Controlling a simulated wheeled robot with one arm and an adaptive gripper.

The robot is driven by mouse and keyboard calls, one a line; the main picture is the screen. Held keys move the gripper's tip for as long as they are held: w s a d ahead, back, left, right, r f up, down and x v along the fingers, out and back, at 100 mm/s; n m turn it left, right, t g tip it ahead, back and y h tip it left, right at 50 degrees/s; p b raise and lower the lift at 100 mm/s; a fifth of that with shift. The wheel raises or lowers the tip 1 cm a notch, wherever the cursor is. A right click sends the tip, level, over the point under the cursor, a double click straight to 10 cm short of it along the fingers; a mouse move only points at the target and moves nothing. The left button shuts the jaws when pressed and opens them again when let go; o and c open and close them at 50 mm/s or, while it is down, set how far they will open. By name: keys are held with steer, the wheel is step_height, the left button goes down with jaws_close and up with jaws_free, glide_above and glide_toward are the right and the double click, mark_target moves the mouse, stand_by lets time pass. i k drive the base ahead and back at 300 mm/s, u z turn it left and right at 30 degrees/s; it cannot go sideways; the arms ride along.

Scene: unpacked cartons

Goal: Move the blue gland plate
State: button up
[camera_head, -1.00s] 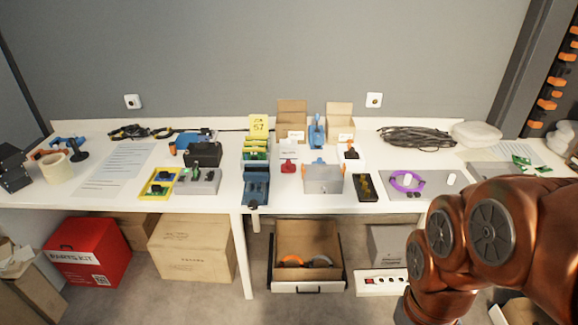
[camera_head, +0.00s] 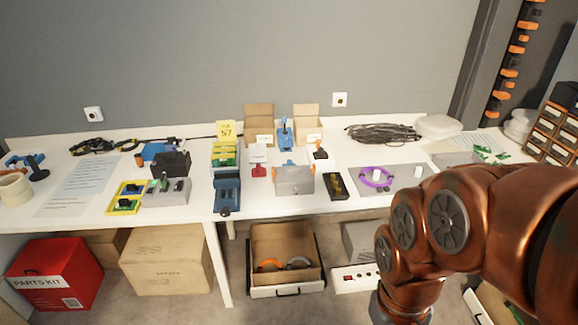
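I cannot tell for sure which thing is the blue gland plate. Several blue things are on the white table (camera_head: 330,205). A long dark-blue block, like a vise (camera_head: 228,192), sits at the front edge near the middle. A blue upright piece (camera_head: 285,135) stands at the back between two open cartons. A flat blue piece (camera_head: 153,150) lies partly hidden behind a black box (camera_head: 171,165). My copper-coloured arm fills the lower right, and my gripper is out of view.
A grey plate with a purple ring (camera_head: 377,178) lies on the right of the table. An open drawer-like box (camera_head: 285,291), a red kit box (camera_head: 55,272), a carton (camera_head: 166,261) and a power strip (camera_head: 357,279) are under the table. Cables (camera_head: 383,133) lie at the back.

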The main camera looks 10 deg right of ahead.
mark_target(289, 163)
steer(key=u, duration=0.4)
steer(key=i, duration=0.4)
steer(key=u, duration=0.5)
steer(key=i, duration=1.65)
steer(key=z, duration=0.3)
